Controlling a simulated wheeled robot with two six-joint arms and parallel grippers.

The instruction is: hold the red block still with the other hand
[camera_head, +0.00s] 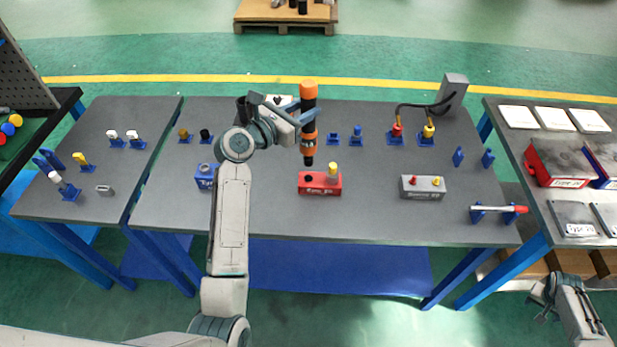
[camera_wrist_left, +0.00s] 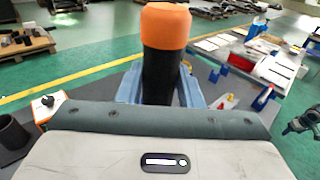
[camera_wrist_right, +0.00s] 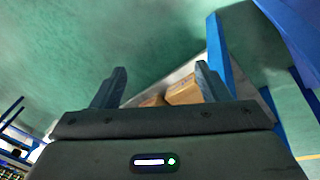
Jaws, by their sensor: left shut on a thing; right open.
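The red block (camera_head: 320,184) sits on the middle table, with a black post or hole and a yellow peg on its top. My left gripper (camera_head: 298,116) is shut on an orange-and-black screwdriver-like tool (camera_head: 308,91), held upright above the red block's left part. The tool's orange cap also shows between the jaws in the left wrist view (camera_wrist_left: 165,27). I cannot tell whether its lower tip touches the block. My right gripper (camera_head: 545,300) is open and empty, low at the right, beyond the tables' front edge. It shows over the floor in the right wrist view (camera_wrist_right: 160,85).
A blue block (camera_head: 206,176) is left of the red one, partly behind my left arm. A grey block (camera_head: 422,187) is to the right. A red-and-white pen (camera_head: 499,209) lies on blue stands at the front right. Bare tabletop lies in front of the red block.

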